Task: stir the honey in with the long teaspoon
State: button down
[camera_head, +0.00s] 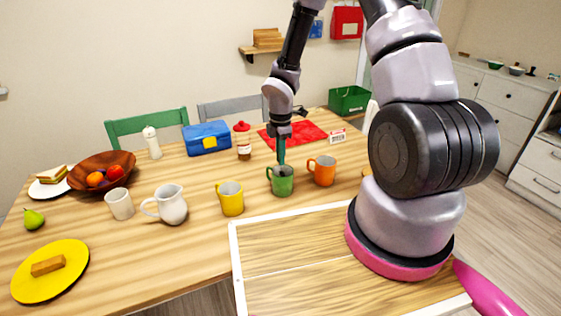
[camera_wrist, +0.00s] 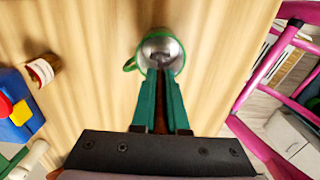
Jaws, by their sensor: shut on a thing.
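A green mug (camera_head: 281,181) stands on the wooden table, between the yellow and orange mugs. My gripper (camera_head: 281,161) points straight down over it, its green fingertips at the mug's mouth. In the wrist view the mug (camera_wrist: 160,50) is seen from above, its handle to the left. My gripper (camera_wrist: 160,78) is shut there on a thin thing, taken as the long teaspoon; a dark grey shape (camera_wrist: 161,59) shows inside the mug. The fingers hide most of the spoon. A brown jar with a red lid (camera_head: 243,140), perhaps the honey, stands behind and left.
An orange mug (camera_head: 322,171) stands close on the right, a yellow mug (camera_head: 231,199) to the left. A white jug (camera_head: 168,205) and pale cup (camera_head: 119,204) stand further left. A red mat (camera_head: 296,133) and blue box (camera_head: 207,138) lie behind. A white-edged wooden board (camera_head: 290,262) is in front.

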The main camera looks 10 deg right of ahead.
jog(key=shift+r, duration=3.2)
jog(key=shift+r, duration=0.1)
jog(key=shift+r, duration=2.4)
